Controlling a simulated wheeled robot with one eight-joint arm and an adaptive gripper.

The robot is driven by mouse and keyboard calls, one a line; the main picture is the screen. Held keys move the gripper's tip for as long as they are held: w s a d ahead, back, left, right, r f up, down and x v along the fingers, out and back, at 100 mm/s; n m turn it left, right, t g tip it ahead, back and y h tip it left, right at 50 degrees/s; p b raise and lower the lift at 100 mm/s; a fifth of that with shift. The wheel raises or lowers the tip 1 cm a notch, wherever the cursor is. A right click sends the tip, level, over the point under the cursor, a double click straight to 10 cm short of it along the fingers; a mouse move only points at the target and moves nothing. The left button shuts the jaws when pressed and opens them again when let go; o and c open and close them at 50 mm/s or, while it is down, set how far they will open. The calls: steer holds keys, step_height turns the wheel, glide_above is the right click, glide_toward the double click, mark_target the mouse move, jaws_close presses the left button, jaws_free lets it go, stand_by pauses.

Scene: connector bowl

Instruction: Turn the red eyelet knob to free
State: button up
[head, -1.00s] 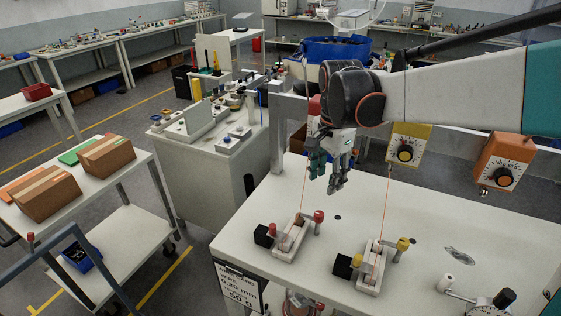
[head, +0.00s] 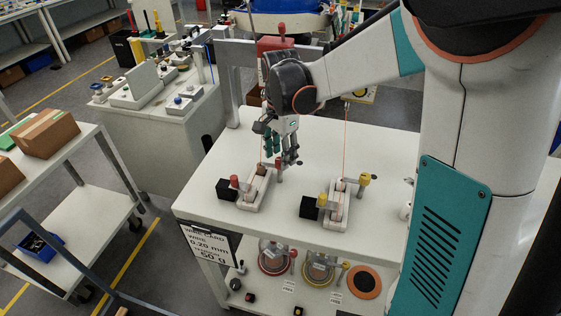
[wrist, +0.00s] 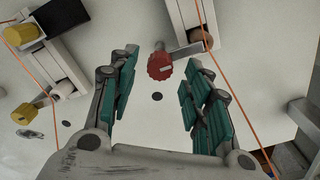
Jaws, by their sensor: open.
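In the head view the red eyelet knob (head: 279,167) is on the right side of the red fixture's white block (head: 257,190). In the wrist view the red knob (wrist: 160,67) shows as a ridged cap with a pale mark on top. A grey lever joins it to the eyelet (wrist: 200,36), by an orange wire. My gripper (head: 285,157) is pointing down just above the knob. Its green-padded fingers are spread, one on each side of the knob in the wrist view, with clear gaps. Whether the fingertips reach down to knob height is unclear.
A second red knob (head: 234,181) stands by the black box (head: 226,190). A yellow-knobbed fixture (head: 338,205) stands to the right, with its own upright wire (head: 346,140). A wire also runs close to my right finger in the wrist view. The table front is clear.

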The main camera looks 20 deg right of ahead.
steer(key=shift+f, duration=0.95)
jaws_close()
